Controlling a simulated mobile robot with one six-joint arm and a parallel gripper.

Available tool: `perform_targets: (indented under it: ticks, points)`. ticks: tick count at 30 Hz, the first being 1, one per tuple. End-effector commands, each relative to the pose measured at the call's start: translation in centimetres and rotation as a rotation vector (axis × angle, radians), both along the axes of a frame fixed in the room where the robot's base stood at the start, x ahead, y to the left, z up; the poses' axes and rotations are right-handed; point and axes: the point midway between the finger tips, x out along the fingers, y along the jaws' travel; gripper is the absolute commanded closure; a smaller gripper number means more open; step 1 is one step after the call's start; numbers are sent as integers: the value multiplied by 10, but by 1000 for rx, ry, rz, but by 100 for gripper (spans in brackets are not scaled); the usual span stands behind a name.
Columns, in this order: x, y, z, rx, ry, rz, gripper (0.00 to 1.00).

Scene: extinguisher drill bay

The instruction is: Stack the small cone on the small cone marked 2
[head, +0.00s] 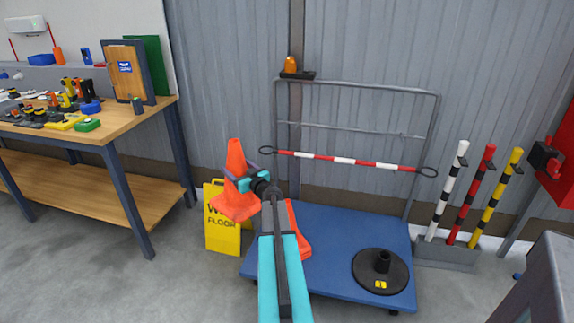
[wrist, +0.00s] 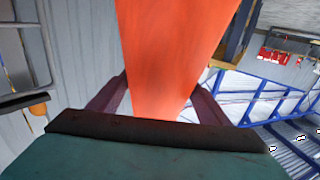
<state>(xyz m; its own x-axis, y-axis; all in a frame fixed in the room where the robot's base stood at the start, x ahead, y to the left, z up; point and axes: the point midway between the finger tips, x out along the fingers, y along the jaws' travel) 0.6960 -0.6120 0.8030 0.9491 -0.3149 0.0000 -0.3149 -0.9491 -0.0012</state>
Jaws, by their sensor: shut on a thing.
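My gripper (head: 246,168) is shut on an orange cone (head: 236,190), held upright in the air in front of the grey wall. In the wrist view, the cone (wrist: 175,50) fills the space between the two purple fingers. A second orange cone (head: 301,232) stands on the blue platform (head: 335,226), to the right of and lower than the held one. My arm hides much of this second cone, and no number shows on it. The held cone is apart from it.
A yellow wet-floor sign (head: 222,236) stands behind the held cone. A black round base (head: 381,272) sits on the platform's right. A red-white bar (head: 345,160) hangs behind. A workbench (head: 110,130) with tools is left; striped posts (head: 470,200) stand right.

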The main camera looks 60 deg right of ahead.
Motion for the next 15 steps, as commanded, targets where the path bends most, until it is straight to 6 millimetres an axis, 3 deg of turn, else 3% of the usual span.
perform_targets:
  ticks: [3, 15]
  points:
    - [-16, -37, -6, 1, -1, -69, 82]
    - [-81, -142, -27, 0, -1, -285, 82]
